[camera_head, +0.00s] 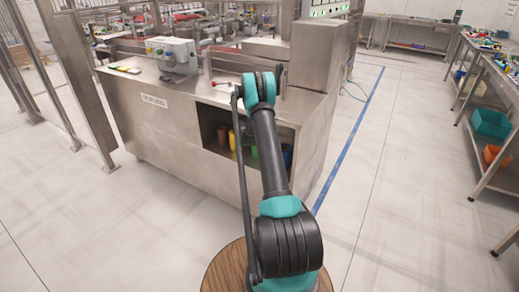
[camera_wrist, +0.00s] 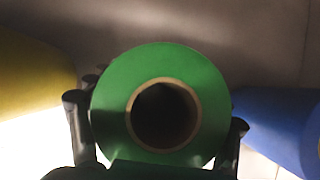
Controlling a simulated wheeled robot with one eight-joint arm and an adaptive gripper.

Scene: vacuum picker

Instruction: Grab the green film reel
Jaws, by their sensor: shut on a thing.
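The green film reel (camera_wrist: 165,60) fills the middle of the wrist view, its round end facing the camera, with a tan core ring around a dark hole. My gripper (camera_wrist: 156,111) has one dark finger on each side of the reel and is shut on it. In the head view only a small bit of the green reel (camera_head: 255,152) shows beside my arm, inside the open shelf of the steel cabinet (camera_head: 165,125). My arm hides most of that shelf, and the gripper cannot be made out there.
A yellow reel (camera_wrist: 30,75) lies to the left of the green one and a blue reel (camera_wrist: 285,125) to the right, both close. An orange-brown reel (camera_head: 221,135) stands farther left in the shelf. The floor right of the cabinet is clear, with a blue line (camera_head: 346,142).

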